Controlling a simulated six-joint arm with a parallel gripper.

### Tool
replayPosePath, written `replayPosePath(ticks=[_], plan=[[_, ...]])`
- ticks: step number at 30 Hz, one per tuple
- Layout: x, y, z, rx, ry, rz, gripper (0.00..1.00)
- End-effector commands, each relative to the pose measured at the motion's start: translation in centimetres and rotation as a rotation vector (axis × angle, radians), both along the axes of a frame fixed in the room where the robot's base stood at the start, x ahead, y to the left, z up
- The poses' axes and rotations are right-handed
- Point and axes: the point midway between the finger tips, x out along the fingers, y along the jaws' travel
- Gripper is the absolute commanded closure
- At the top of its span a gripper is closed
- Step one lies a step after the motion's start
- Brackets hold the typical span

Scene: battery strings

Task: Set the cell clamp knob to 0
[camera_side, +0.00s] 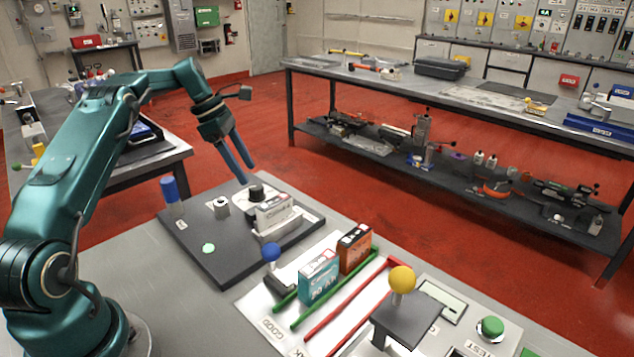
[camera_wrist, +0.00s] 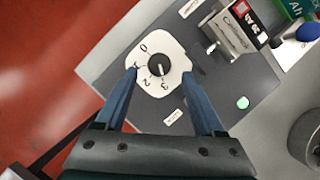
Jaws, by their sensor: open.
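The cell clamp knob (camera_wrist: 159,65) is a round black knob on a white dial plate (camera_wrist: 174,51) marked 0, 1, 2 and 3. A small pale mark on the knob seems to point toward the 3 side, not toward 0. In the side view the knob (camera_side: 256,191) stands on the dark base board, behind a white cell. My gripper (camera_side: 246,174) is open and empty above the knob. In the wrist view its fingers (camera_wrist: 158,73) lie on either side of the dial, apart from the knob.
The white cell (camera_side: 274,214) stands close to the knob. Teal (camera_side: 319,279) and orange (camera_side: 355,248) boxes and a yellow ball (camera_side: 402,279) stand nearer the camera.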

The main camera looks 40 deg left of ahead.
Motion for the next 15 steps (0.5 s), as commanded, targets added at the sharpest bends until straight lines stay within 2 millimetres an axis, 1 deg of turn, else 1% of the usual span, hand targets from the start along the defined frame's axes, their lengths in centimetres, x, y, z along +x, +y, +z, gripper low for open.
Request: replayPosePath(ticks=[9, 12, 15], plan=[[0.9, -1.1, -3.3, -0.001, 0.001, 0.001, 0.3], [1.0, -1.3, -4.1, 0.001, 0.001, 0.0, 0.3], [1.1, -1.3, -4.4, 0.002, -0.001, 0.001, 0.3]])
